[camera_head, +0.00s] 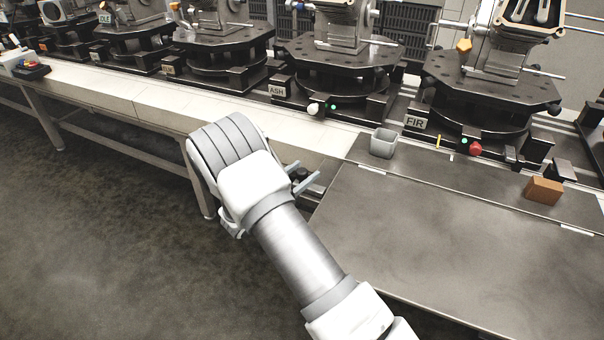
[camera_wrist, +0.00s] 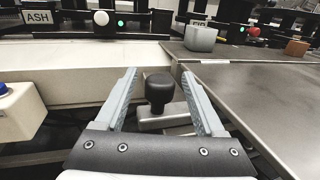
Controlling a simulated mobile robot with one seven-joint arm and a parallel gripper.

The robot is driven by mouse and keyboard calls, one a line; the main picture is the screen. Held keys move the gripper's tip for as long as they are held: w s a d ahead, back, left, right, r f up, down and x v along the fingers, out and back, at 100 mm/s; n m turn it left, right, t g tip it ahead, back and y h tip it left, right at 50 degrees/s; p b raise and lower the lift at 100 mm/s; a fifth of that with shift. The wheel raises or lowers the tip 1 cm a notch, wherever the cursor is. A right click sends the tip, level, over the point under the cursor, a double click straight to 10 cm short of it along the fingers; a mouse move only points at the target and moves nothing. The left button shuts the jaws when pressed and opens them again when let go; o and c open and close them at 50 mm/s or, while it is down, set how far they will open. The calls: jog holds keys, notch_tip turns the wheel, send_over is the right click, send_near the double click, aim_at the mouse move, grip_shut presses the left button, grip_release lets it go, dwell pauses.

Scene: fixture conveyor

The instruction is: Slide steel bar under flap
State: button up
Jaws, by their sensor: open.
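The flap (camera_head: 440,250) is a wide, flat grey metal panel at the right of the head view, level with the bench; its left edge also shows in the wrist view (camera_wrist: 265,100). A grey steel bar (camera_wrist: 155,121) with an upright black knob (camera_wrist: 159,90) lies in the gap left of the flap's edge. My gripper (camera_head: 306,177) is open at this gap. In the wrist view my gripper (camera_wrist: 160,74) has its two fingers on either side of the knob, apart from it as far as I can see. The bar's far end is not clearly visible.
Dark fixtures labelled ASH and FIR (camera_head: 490,90) line the back. A pale box with a blue button (camera_wrist: 12,110) is at left. The floor at left is clear.

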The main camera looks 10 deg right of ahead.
grip_shut()
dwell(1.4)
